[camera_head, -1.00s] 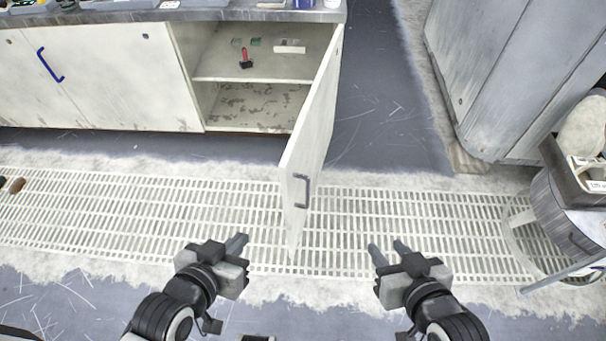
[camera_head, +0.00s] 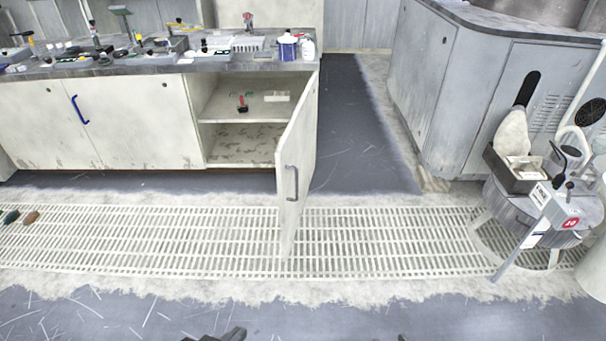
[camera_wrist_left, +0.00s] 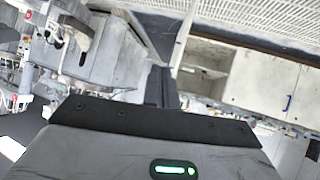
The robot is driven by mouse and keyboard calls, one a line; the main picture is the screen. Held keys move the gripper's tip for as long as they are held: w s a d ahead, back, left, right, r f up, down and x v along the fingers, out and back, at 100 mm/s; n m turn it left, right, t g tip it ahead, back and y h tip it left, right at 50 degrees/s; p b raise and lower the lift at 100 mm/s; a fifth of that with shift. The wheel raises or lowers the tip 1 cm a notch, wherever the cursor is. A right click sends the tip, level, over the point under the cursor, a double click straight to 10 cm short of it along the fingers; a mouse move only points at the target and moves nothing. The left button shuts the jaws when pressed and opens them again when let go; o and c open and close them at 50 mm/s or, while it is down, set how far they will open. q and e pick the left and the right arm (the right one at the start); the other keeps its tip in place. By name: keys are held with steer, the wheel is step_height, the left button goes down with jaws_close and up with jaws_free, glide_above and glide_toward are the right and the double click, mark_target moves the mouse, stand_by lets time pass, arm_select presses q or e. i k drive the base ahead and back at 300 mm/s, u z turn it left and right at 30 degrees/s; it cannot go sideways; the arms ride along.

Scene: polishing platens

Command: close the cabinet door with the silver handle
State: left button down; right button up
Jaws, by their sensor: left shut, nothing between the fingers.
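The cabinet door with the silver handle (camera_head: 302,150) stands wide open in the head view, swung out toward me from the right side of the open compartment. Its grey-silver handle (camera_head: 292,183) is on the door face near the free edge. My left gripper (camera_head: 235,334) shows only as a dark tip at the bottom edge, well short of the door and apart from it. In the left wrist view its fingers (camera_wrist_left: 160,88) are together and empty, with the open compartment (camera_wrist_left: 205,72) beyond. Only a tiny dark bit of my right gripper (camera_head: 402,338) shows at the bottom edge.
The cabinet's left door with a blue handle (camera_head: 80,110) is shut. A red-handled tool (camera_head: 243,104) lies on the inner shelf. Tools and bottles crowd the countertop (camera_head: 150,69). A round stand (camera_head: 535,215) is at right.

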mark_target(294, 153)
steer(key=z, duration=0.6)
steer(key=i, duration=1.35)
steer(key=u, duration=0.3)
